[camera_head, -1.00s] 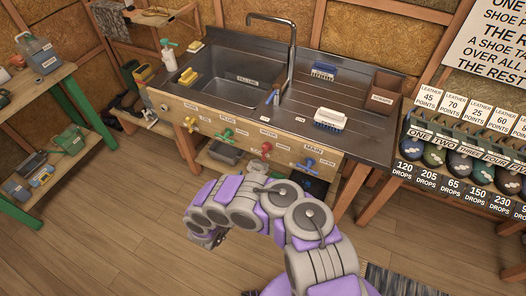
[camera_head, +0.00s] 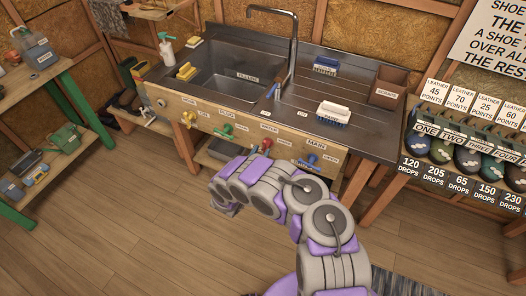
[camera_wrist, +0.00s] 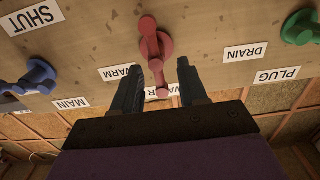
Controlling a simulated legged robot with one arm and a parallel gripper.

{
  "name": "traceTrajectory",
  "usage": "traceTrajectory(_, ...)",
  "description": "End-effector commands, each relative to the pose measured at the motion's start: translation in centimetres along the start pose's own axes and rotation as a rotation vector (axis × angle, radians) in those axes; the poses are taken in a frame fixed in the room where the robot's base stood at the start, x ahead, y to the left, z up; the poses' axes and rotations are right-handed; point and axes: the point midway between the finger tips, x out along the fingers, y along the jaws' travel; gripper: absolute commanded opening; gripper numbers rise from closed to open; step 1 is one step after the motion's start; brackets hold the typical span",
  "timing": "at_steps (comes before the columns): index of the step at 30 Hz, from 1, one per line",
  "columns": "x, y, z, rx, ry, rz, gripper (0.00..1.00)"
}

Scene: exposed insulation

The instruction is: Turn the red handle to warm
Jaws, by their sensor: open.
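The red handle (camera_wrist: 152,45) is on the wooden front panel of the sink, with its stem reaching down between my gripper's fingers in the wrist view. It is a small red spot in the head view (camera_head: 266,143), above my arm. My gripper (camera_wrist: 158,68) is open, with one dark finger on each side of the handle's lower end. I see a gap on both sides; whether anything touches is not clear. A WARM label (camera_wrist: 120,72) is left of the handle, and a WATER label (camera_wrist: 161,91) is partly hidden behind the handle and fingers.
A blue handle (camera_wrist: 35,77) is left and a green handle (camera_wrist: 301,28) right in the wrist view. A yellow handle (camera_head: 188,118) is on the same panel. The metal sink (camera_head: 235,85) is above.

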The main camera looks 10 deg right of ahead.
Motion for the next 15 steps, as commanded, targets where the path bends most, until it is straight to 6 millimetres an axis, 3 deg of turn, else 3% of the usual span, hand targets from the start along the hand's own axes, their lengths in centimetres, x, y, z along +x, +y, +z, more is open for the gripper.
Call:
traceTrajectory(6, 2.5, 0.1, 0.0, 0.001, 0.003, 0.002, 0.43)
traceTrajectory(15, 3.0, -0.2, -0.2, -0.002, 0.004, -0.001, 0.43)
